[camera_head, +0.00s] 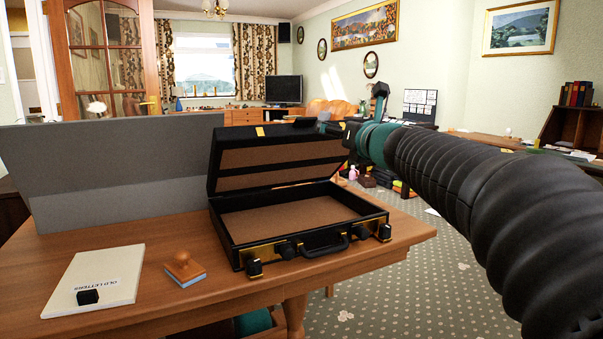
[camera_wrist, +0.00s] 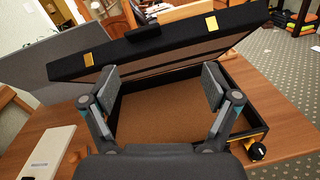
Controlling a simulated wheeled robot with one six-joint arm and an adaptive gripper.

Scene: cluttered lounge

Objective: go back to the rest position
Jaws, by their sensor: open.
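My gripper (camera_wrist: 158,88) is open in the wrist view, with nothing between its two fingers. It points toward the open black briefcase (camera_wrist: 238,95), whose brown inside looks empty. In the head view the briefcase (camera_head: 225,228) stands on the wooden table with its lid raised. My arm comes in from the right there, and its end is beside the lid's upper right. The fingers are hard to make out in the head view.
A wooden table (camera_head: 130,285) bears a pale folder (camera_head: 92,270) with a small black block (camera_head: 88,296), a wooden stamp (camera_head: 184,266) and a grey panel (camera_head: 120,165) behind. Patterned carpet (camera_head: 400,290) lies open to the right. Several items clutter the floor beyond.

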